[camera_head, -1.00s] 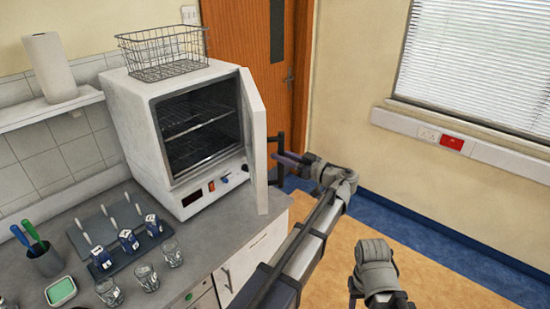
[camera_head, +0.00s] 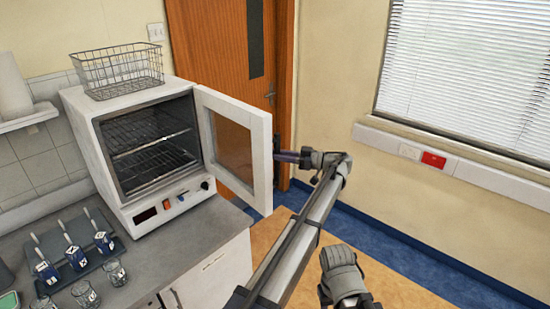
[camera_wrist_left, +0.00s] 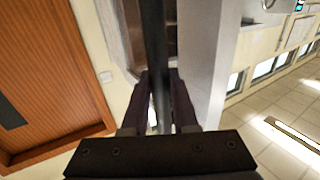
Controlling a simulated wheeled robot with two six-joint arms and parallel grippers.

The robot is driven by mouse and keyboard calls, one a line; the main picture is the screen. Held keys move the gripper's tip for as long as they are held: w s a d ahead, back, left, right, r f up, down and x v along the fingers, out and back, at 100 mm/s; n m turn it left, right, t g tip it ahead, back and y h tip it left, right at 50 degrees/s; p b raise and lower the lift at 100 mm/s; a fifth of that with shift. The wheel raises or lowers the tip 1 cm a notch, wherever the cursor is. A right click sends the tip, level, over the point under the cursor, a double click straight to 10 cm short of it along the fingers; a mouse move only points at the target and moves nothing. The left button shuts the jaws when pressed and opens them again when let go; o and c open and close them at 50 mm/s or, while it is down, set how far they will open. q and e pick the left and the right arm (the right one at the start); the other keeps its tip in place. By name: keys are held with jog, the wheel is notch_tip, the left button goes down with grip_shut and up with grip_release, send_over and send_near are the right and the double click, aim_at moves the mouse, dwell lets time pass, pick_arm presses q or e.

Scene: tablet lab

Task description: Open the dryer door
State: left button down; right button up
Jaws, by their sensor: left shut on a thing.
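The white dryer (camera_head: 148,150) stands on the grey counter with its dark chamber and wire racks exposed. Its door (camera_head: 262,160), a white frame with a brown-tinted window, is hinged on the chamber's right side and stands wide open. My left gripper (camera_head: 279,156) is at the door's outer side, shut on the dark upright door handle (camera_head: 276,146). In the left wrist view the handle (camera_wrist_left: 153,45) passes between the fingers (camera_wrist_left: 160,100), beside the pale door edge (camera_wrist_left: 203,60). Part of my right arm shows at the bottom; its fingers cannot be made out.
A wire basket (camera_head: 118,70) sits on top of the dryer. Several glass beakers and a rack (camera_head: 75,268) with blue-labelled items stand on the counter (camera_head: 180,255) at the left. A wooden room door (camera_head: 220,60) is behind. The floor to the right looks clear.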

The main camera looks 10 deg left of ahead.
pick_arm(q)
jog(key=shift+w, duration=0.1)
dwell(0.3)
jog(key=c, duration=0.7)
grip_release()
jog(key=shift+a, duration=0.1)
